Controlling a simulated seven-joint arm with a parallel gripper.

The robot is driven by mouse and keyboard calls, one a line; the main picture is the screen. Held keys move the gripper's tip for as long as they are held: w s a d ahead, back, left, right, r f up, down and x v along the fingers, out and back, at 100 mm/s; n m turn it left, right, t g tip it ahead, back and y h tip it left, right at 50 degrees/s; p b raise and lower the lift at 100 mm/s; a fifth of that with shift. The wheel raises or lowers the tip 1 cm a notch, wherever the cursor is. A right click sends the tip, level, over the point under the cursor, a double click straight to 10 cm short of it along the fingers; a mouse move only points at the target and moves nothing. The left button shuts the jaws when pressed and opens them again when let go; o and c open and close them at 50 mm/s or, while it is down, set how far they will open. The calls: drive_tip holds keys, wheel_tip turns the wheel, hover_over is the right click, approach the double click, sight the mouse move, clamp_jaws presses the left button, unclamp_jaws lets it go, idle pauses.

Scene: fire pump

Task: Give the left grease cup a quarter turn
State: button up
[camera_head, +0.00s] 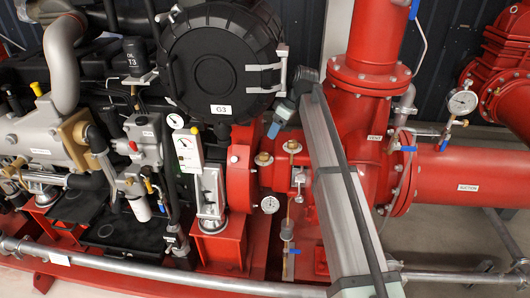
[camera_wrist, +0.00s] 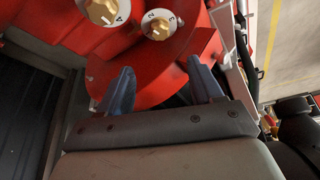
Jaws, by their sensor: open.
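In the head view, the left grease cup (camera_head: 263,158) is a small brass-and-pale cap on the red pump housing. The right grease cup (camera_head: 292,146) sits a little to its right. My gripper (camera_head: 279,119) is above and between them, apart from both. In the wrist view, my gripper (camera_wrist: 160,68) is open, its two blue fingers apart with nothing between them. Two pale round caps with dark marks, one nearer the middle (camera_wrist: 157,25) and one farther left (camera_wrist: 105,10), show beyond the fingertips. I cannot tell for sure which is the left cup.
A black round cover labelled G3 (camera_head: 220,62) stands close at the left of my gripper. A red vertical pipe (camera_head: 378,45) rises at the right. A gauge (camera_head: 270,204) is below the left cup. A grey rail (camera_head: 150,280) crosses the front.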

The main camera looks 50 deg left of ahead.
sight(264, 154)
drive_tip(key=x, duration=1.3)
drive_tip(key=shift+a+f, duration=0.15)
drive_tip(key=shift+f, duration=0.25)
drive_tip(key=c, duration=1.1)
drive_tip(key=shift+o, duration=0.2)
drive_tip(key=shift+s+m+t, duration=0.1)
drive_tip(key=shift+m+t, duration=0.5)
drive_tip(key=shift+m, duration=1)
drive_tip(key=o, duration=1.1)
drive_tip(key=shift+c, duration=0.2)
drive_tip(key=v, duration=1.4)
